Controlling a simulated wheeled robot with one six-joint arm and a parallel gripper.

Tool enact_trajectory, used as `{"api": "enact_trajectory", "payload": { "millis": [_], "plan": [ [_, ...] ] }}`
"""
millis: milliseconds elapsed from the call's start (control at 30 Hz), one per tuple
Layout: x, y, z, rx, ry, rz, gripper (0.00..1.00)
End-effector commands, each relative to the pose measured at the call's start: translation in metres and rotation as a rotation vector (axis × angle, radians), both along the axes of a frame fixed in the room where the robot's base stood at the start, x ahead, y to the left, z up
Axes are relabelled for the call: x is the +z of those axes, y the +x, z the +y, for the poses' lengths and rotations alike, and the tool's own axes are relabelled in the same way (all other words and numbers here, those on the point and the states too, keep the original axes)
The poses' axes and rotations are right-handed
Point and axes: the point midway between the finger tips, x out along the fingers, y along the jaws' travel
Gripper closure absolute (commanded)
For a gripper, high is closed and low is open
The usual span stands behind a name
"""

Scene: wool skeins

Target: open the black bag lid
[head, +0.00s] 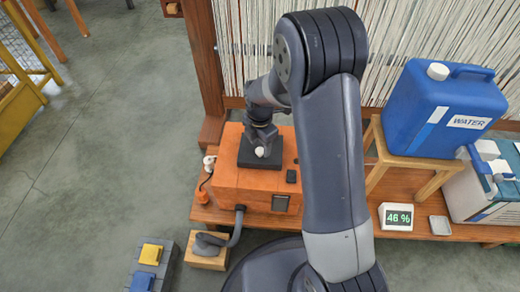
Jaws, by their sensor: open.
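A black square lid (246,157) with a pale round knob (260,152) lies flat on top of an orange box (228,182). I see no soft bag; this black panel is the only lid-like black thing in view. My gripper (261,137) is just above and behind the knob, pointing down over the lid. It is open, but its fingers are small and dark against the lid. I cannot tell whether they touch the lid or the knob. My wrist hides the lid's back part.
A blue water canister (436,110) stands on a wooden stool (378,172) at right. A display reading 46 % (396,217) sits on the wooden platform. A grey hose (237,227) runs from the box to a wooden block (206,262). Strung threads (240,40) rise behind.

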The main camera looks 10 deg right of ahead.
Motion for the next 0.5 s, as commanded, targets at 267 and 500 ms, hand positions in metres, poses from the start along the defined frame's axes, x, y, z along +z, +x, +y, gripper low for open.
{"api": "enact_trajectory", "payload": {
  "millis": [267,500],
  "plan": [
    [-0.02,0.0,0.0,0.0,0.0,0.0,0.5],
    [-0.02,0.0,0.0,0.0,0.0,0.0,0.5]
  ]
}}
